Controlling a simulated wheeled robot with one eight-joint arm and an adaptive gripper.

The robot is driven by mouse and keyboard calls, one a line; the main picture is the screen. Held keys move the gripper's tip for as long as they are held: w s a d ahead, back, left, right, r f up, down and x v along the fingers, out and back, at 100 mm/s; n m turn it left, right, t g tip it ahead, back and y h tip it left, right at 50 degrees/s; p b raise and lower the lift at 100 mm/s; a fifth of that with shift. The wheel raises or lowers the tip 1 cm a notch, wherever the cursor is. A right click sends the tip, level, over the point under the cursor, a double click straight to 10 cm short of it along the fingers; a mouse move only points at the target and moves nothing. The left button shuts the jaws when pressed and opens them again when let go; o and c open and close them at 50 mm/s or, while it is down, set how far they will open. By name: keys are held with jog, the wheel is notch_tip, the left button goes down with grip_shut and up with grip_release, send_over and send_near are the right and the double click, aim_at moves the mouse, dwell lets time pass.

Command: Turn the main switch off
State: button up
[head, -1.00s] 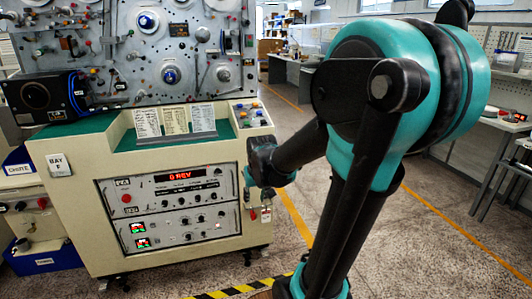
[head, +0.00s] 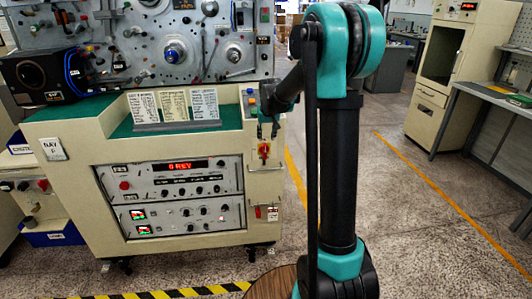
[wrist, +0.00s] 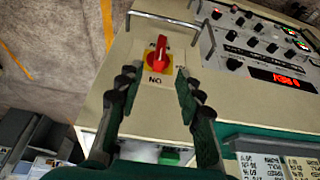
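The main switch (head: 264,151) is a red rotary handle on a yellow plate, on the front right of the cream machine cabinet. In the wrist view the switch (wrist: 158,56) appears upside down, its handle lying along the picture's vertical, with the ON lettering below it. My gripper (wrist: 157,78) is open, one finger on each side of the switch in that view, with nothing between the pads. Contact with the handle is not visible. In the head view my gripper (head: 268,128) is small and dark, just above the switch.
A metal handle bar (wrist: 165,18) crosses the panel beyond the switch. The control panel (head: 180,198) with a red display sits left of the switch. Small push buttons (head: 251,102) are on the top ledge. A tall cabinet (head: 440,75) stands at right; open floor lies between.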

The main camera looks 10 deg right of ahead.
aim_at(265, 149)
jog(key=x, duration=1.2)
jog(key=shift+w+f, duration=0.1)
jog(key=shift+f, duration=0.1)
grip_shut()
